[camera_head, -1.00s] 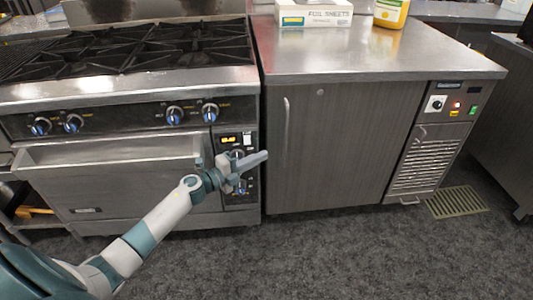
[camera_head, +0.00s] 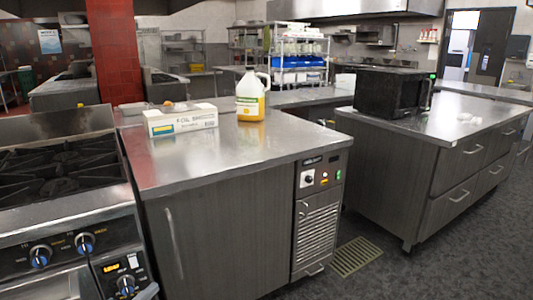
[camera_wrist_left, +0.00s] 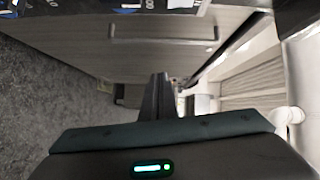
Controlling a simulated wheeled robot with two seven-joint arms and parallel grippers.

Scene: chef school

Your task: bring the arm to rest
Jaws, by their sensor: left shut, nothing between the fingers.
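My left gripper (camera_wrist_left: 161,95) shows in the left wrist view. Its dark fingers are together, with nothing between them. They are clear of the grey-brown front panel with a long handle (camera_wrist_left: 162,45) seen beyond them. My right gripper is in neither view.
In the head view, a stove (camera_head: 65,170) stands at left beside a steel-topped cabinet (camera_head: 225,165). A foil sheets box (camera_head: 181,120) and a yellow jug (camera_head: 251,97) stand on it. A microwave (camera_head: 392,92) sits on the right counter. Grey floor (camera_head: 400,275) is open at lower right.

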